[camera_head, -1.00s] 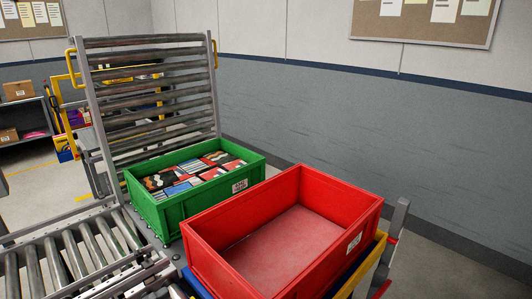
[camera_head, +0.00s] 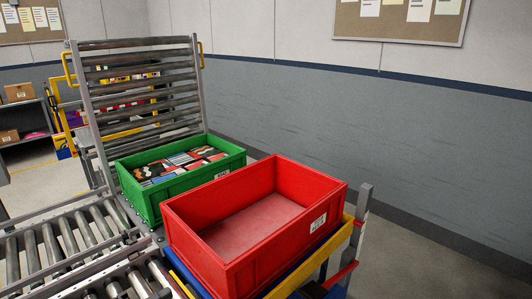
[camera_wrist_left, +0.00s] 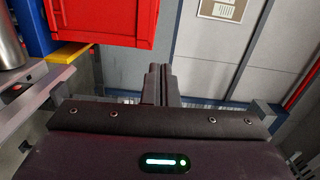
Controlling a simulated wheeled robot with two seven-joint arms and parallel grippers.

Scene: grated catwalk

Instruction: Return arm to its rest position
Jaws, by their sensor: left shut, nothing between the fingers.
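My left gripper (camera_wrist_left: 161,84) shows in the left wrist view with its dark fingers together and nothing between them. It is apart from the red crate (camera_wrist_left: 125,22), whose side fills the upper left of that view. In the head view the empty red crate (camera_head: 288,240) stands at centre, and I cannot make out either gripper clearly there. My right gripper is in neither current view.
A green crate (camera_head: 158,200) holding several patterned boxes stands behind the red one. A roller conveyor (camera_head: 55,245) runs at left, with an upright roller section (camera_head: 143,95) behind. A grey wall (camera_head: 370,130) closes the right; floor there looks clear.

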